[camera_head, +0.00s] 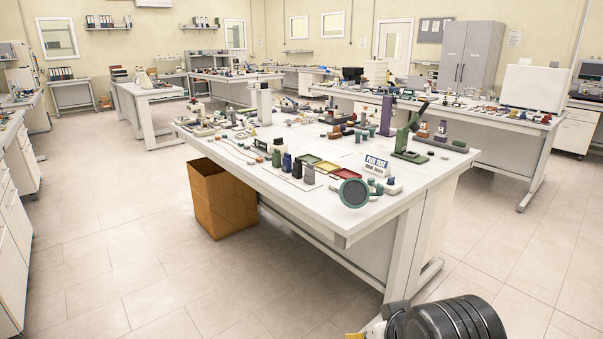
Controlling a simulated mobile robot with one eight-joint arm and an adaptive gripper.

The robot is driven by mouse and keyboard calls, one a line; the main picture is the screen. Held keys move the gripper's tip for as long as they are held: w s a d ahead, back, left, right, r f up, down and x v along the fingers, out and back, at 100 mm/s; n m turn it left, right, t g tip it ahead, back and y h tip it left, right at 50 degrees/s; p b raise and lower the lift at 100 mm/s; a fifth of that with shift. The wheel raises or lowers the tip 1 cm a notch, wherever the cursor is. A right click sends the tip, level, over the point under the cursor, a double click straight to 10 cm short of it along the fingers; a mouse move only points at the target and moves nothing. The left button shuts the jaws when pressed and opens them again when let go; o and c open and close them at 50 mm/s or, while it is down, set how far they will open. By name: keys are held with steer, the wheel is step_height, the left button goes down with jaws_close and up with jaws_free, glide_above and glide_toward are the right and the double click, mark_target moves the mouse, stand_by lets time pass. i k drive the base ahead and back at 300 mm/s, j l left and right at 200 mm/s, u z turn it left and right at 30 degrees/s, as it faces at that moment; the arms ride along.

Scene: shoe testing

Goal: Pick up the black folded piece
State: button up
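I cannot make out with certainty which item is the black folded piece. A dark, slanted flat piece (419,114) rises at the top of a green stand (405,140) on the near table, and I cannot tell whether it is folded. A black boxy item (352,74) shows farther back, on or near the far bench. A black ribbed cylindrical part of my own body shows at the bottom right edge. No gripper fingertips can be made out.
The near white table (310,205) is crowded with small bottles, trays and blocks. A round green-rimmed disc (354,193) and a small sign (377,165) stand near its front corner. An open brown bin (222,205) is on the floor at its left. Floor left and right is clear.

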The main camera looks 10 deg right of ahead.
mark_target(296, 172)
steer(key=i+l+u, duration=0.1)
steer(key=l, duration=0.25)
steer(key=i+l+u, duration=0.15)
steer(key=i+l, duration=0.15)
steer(key=i+l+u, duration=0.1)
steer(key=l, duration=0.35)
steer(key=i+l+u, duration=0.15)
steer(key=l, duration=0.25)
steer(key=i+l+u, duration=0.1)
steer(key=l, duration=0.3)
steer(key=i+l+u, duration=0.1)
steer(key=l, duration=0.35)
steer(key=i+l+u, duration=0.15)
steer(key=l, duration=0.25)
steer(key=i+l+u, duration=0.1)
steer(key=l, duration=0.35)
steer(key=i+j, duration=0.4)
